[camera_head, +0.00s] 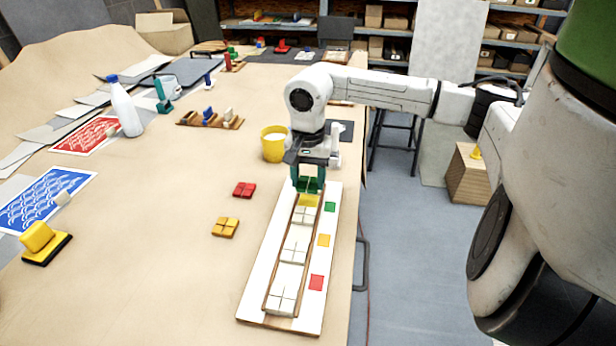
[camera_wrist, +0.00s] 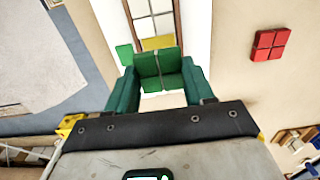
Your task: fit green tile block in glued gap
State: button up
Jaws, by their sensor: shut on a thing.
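My gripper (camera_head: 307,184) is shut on the green tile block (camera_wrist: 158,68), a four-square piece held between green fingers. The block hangs over the far end of the white panel (camera_head: 262,285), and its height above it is hard to judge. The panel has a wood-edged channel with white tiles (camera_head: 294,249). A yellow patch, seemingly the glued gap (camera_head: 309,200), shows just nearer than the gripper; in the wrist view the yellow patch (camera_wrist: 158,42) lies just beyond the block, which partly hides it. A green marker (camera_head: 330,207) lies beside it on the panel.
A red tile block (camera_head: 244,190) and an orange tile block (camera_head: 225,227) lie left of the panel. A yellow cup (camera_head: 274,143) stands close left of my gripper. Orange (camera_head: 323,240) and red (camera_head: 316,282) markers line the panel's right side, near the table edge.

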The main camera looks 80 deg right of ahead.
aim_at(308, 183)
jog(key=shift+f+b, duration=0.95)
jog(key=shift+f, duration=0.4)
jog(key=shift+b, duration=1)
dwell(0.8)
jog(key=shift+f+b, duration=1.1)
jog(key=o, duration=1.2)
jog(key=shift+c, duration=0.2)
jog(key=shift+r, duration=0.15)
notch_tip(308, 183, up, 11)
jog(key=shift+f, duration=0.15)
